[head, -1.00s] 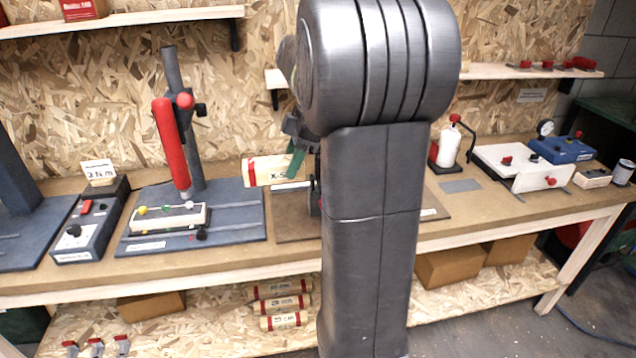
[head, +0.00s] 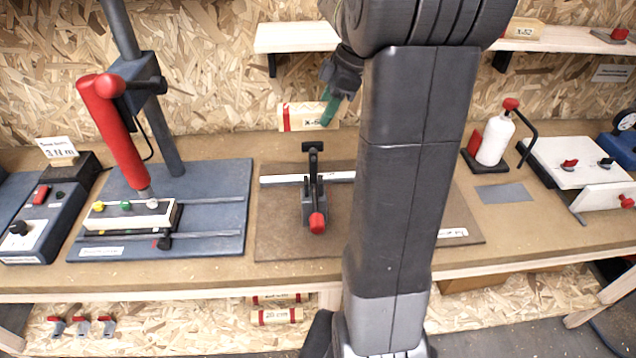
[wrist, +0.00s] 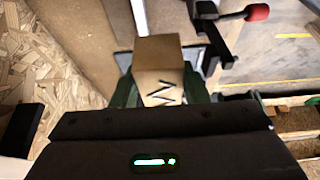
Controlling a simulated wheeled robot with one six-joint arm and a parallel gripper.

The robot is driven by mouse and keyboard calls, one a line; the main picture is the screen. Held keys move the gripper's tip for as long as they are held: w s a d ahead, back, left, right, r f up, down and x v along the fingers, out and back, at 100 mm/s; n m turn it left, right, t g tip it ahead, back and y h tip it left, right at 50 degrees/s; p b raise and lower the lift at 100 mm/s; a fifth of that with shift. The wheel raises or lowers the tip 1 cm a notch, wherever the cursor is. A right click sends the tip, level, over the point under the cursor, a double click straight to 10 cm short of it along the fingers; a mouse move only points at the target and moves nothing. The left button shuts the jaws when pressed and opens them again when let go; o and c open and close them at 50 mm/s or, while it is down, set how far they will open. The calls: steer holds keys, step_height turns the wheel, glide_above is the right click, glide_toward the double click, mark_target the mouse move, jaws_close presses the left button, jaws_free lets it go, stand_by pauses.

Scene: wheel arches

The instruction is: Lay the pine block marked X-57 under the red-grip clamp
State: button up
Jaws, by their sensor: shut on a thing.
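My gripper (head: 331,102) is shut on a pine block (head: 297,117) with a red band and a partly covered mark that starts "X-5". It holds the block in the air above the back of the bench. The block also shows between the green fingers in the wrist view (wrist: 160,68). The red-grip clamp (head: 314,195) stands on a brown board, below and in front of the block. Its red grip (head: 317,222) points toward the front. The red grip also shows at the upper right of the wrist view (wrist: 257,12). My arm hides the right part of the board.
A white fence strip (head: 340,177) runs across the brown board (head: 280,232) behind the clamp. A drill-like stand with a red handle (head: 120,135) is at left. A white bottle (head: 494,140) and white jig are at right. A shelf (head: 300,37) overhangs behind.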

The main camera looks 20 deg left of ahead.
steer(key=f+b, duration=0.1)
steer(key=f, duration=1.2)
steer(key=f+b, duration=0.1)
steer(key=f, duration=0.6)
steer(key=shift+w+b, duration=0.3)
steer(key=shift+w, duration=0.1)
steer(key=shift+f+b, duration=0.35)
steer(key=shift+b, duration=0.2)
steer(key=shift+f, duration=0.2)
steer(key=o, duration=1)
steer(key=shift+o, duration=0.2)
steer(key=shift+r, duration=0.15)
steer(key=shift+r+p, duration=0.6)
steer(key=shift+p, duration=0.05)
steer(key=b+v, duration=0.1)
steer(key=v, duration=1)
steer(key=shift+r, duration=0.4)
